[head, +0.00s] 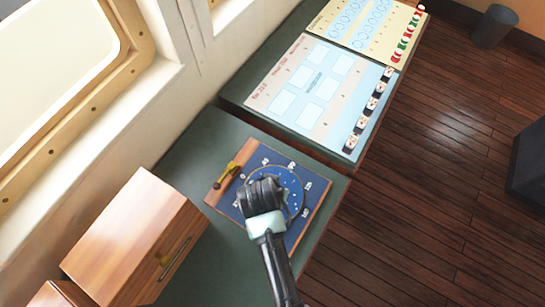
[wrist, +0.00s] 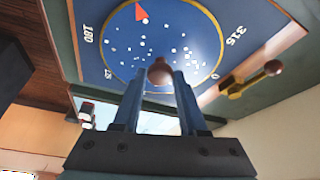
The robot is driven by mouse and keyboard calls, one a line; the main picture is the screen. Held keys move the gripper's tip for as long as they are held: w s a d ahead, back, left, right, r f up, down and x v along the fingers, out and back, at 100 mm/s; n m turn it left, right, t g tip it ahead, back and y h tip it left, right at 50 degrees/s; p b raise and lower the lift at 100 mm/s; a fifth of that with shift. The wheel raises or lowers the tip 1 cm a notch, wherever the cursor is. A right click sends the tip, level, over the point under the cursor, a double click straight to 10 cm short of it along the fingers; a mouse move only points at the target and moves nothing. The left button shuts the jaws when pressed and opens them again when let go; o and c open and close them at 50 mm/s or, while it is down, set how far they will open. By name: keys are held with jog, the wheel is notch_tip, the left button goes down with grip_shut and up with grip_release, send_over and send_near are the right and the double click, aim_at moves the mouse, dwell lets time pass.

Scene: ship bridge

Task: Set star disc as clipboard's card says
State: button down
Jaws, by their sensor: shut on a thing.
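The star disc (head: 292,184) is a round blue dial with white dots, on a square blue panel with a wooden edge, lying on the green desk. In the wrist view the disc (wrist: 185,30) has a red triangle (wrist: 141,13) near its rim, and numbers around it include 180 and 315. My gripper (head: 264,190) is over the disc and hides part of it. In the wrist view my gripper (wrist: 174,76) has its fingers around a small brown knob (wrist: 160,70) on the disc. No clipboard or card can be made out for certain.
A brass lever with a dark knob (head: 224,178) is at the panel's left corner. A wooden drawer box (head: 135,235) stands left on the green desk (head: 205,150). A light-blue board (head: 310,105) and a yellow board (head: 365,25) lie behind. Wooden floor is open to the right.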

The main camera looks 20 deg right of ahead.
jog(key=shift+m, duration=0.4)
jog(key=m+g+h, duration=0.1)
jog(key=m, duration=0.2)
jog(key=shift+w+a, duration=0.15)
jog(key=shift+w+m+g+h, duration=0.1)
jog(key=shift+m+g+h, duration=0.4)
jog(key=shift+m, duration=1.5)
jog(key=shift+c, duration=2.3)
grip_release()
jog(key=b+v, duration=0.1)
jog(key=v, duration=1.2)
jog(key=shift+w+b, duration=0.2)
jog(key=shift+b, duration=0.1)
